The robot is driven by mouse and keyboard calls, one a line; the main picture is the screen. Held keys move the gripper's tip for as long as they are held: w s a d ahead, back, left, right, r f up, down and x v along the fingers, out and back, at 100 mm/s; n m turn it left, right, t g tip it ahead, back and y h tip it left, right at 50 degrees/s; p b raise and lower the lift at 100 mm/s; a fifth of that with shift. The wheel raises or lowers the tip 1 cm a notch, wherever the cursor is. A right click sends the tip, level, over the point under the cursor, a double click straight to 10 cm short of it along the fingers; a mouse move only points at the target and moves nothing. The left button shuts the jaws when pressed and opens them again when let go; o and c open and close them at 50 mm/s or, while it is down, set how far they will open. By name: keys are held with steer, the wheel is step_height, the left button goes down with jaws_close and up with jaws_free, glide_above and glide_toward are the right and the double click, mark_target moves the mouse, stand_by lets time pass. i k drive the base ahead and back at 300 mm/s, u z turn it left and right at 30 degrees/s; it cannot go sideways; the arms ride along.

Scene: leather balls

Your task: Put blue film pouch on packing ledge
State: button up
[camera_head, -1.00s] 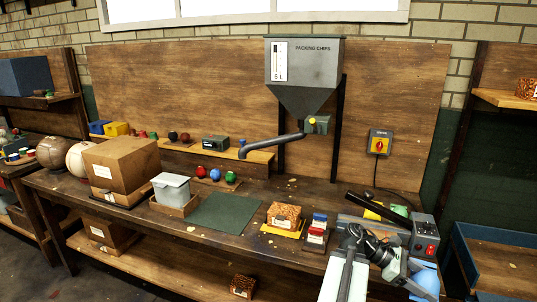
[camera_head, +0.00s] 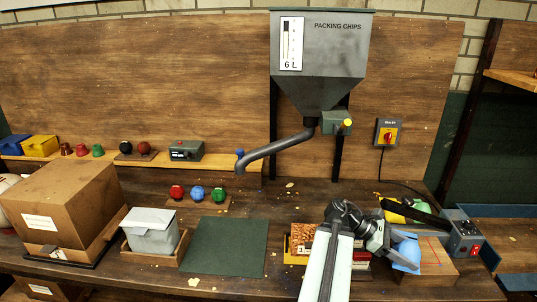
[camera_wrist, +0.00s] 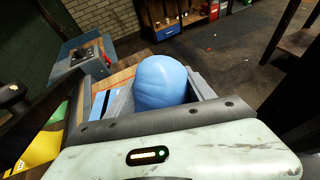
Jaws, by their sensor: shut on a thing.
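My gripper (camera_head: 398,252) is shut on a rounded blue thing (camera_head: 407,250), which looks like the blue film pouch. It fills the middle of the wrist view (camera_wrist: 160,82), in front of the gripper's grey parts. In the head view it is at the right of the bench, in front of a wooden block (camera_head: 436,268); I cannot tell whether they touch. A raised wooden ledge (camera_head: 222,165), probably the packing ledge, runs along the back of the bench, left of the grey hopper and apart from my gripper.
The ledge holds a yellow box (camera_head: 40,146), several cups, dark balls and a green-grey box (camera_head: 187,151). The hopper's spout (camera_head: 270,147) hangs over that end. A sealer box (camera_head: 464,240) stands at right.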

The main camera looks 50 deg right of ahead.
mark_target(227, 163)
steer(key=u, duration=0.35)
steer(key=i, duration=0.95)
steer(key=u, duration=0.5)
steer(key=k, duration=0.85)
steer(key=u, duration=0.15)
steer(key=i, duration=0.85)
